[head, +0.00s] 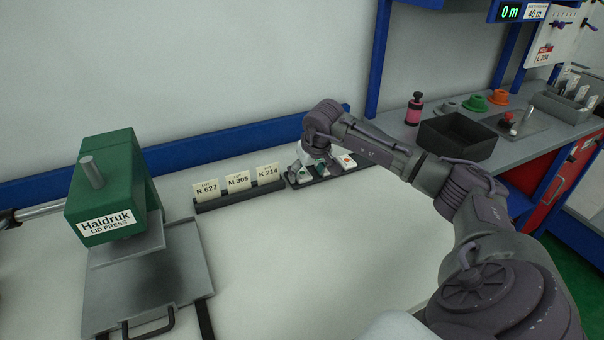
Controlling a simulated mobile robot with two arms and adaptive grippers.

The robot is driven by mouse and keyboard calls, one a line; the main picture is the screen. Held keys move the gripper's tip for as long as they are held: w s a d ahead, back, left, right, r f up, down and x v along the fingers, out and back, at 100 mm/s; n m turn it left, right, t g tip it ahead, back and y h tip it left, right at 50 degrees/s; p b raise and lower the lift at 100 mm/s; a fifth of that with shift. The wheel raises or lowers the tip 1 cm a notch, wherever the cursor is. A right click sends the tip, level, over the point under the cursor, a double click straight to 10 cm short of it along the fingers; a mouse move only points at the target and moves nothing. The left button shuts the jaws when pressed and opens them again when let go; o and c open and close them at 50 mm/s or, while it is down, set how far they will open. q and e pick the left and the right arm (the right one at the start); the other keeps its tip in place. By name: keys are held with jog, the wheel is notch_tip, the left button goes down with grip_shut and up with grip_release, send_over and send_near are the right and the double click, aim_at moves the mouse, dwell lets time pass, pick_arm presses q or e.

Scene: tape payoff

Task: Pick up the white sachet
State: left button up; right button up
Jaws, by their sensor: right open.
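A dark, low rack (325,177) stands on the bench near the back wall and holds a few small sachets. A pale, white-looking sachet with a red mark (347,161) stands at the rack's right end. I cannot tell for sure whether it is the white sachet. My right arm comes in from the right, and its gripper (304,170) points down at the left end of the rack. This gripper is open. The fingers and wrist hide part of the rack's contents, and I cannot tell whether they touch a sachet. My left gripper is out of view.
A card rail (240,197) with R 627, M 305 and K 214 cards stands left of the rack. A green Haldruk lid press (108,185) is at the left. A black bin (457,138) and a pink bottle (414,109) are at the right. The middle bench is clear.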

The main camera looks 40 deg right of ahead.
jog(key=shift+w+d+f, duration=0.1)
jog(key=shift+w+f, duration=0.15)
jog(key=shift+f, duration=0.4)
jog(key=shift+s, duration=0.1)
jog(key=c, duration=1.2)
jog(key=shift+r, duration=0.1)
